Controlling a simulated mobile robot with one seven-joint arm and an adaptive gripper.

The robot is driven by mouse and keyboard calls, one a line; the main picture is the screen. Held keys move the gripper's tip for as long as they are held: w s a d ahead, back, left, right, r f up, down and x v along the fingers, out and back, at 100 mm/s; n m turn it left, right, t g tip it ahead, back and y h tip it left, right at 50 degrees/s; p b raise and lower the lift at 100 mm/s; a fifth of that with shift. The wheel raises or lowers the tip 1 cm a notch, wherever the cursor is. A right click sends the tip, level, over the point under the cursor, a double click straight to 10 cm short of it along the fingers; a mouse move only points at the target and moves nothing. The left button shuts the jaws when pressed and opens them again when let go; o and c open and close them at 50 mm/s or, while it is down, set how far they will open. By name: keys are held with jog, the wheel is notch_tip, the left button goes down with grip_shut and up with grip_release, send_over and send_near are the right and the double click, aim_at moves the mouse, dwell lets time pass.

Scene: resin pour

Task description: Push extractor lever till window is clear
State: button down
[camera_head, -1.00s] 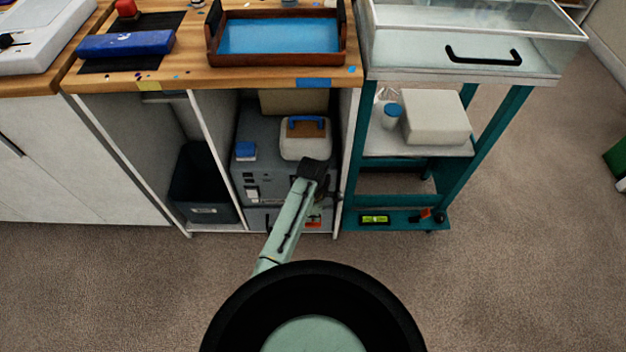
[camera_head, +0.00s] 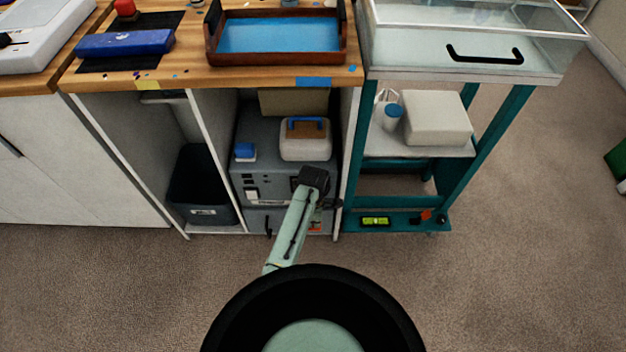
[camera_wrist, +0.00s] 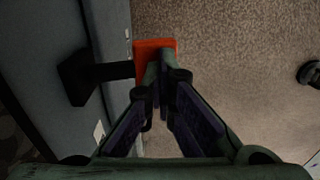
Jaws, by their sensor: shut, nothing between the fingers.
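The extractor is a grey box (camera_head: 262,172) inside the open middle bay of the bench. In the wrist view its lever is a black arm (camera_wrist: 112,72) with an orange-red end (camera_wrist: 150,47), standing out from the grey front. My gripper (camera_wrist: 166,74) is shut and empty, its fingertips overlapping the edge of the orange-red end. I cannot tell whether they touch it. In the head view my wrist and forearm cover part of the box's front, and only a bit of orange (camera_head: 316,227) shows low down. I cannot make out the window.
A white case with a blue handle (camera_head: 305,148) and a blue-capped item (camera_head: 245,152) sit on the box. A dark bin (camera_head: 203,190) stands in the left bay. A teal cart (camera_head: 400,222) stands close on the right. The carpet in front is open.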

jog(key=shift+r+p, duration=2.1)
jog(key=shift+p, duration=0.1)
jog(key=shift+f, duration=0.1)
jog(key=shift+f, duration=0.1)
jog(key=shift+f+b, duration=1.2)
jog(key=shift+f, duration=0.85)
notch_tip(320, 180, up, 4)
jog(key=p, duration=0.4)
jog(key=shift+r+p, duration=0.2)
jog(key=shift+p, duration=0.2)
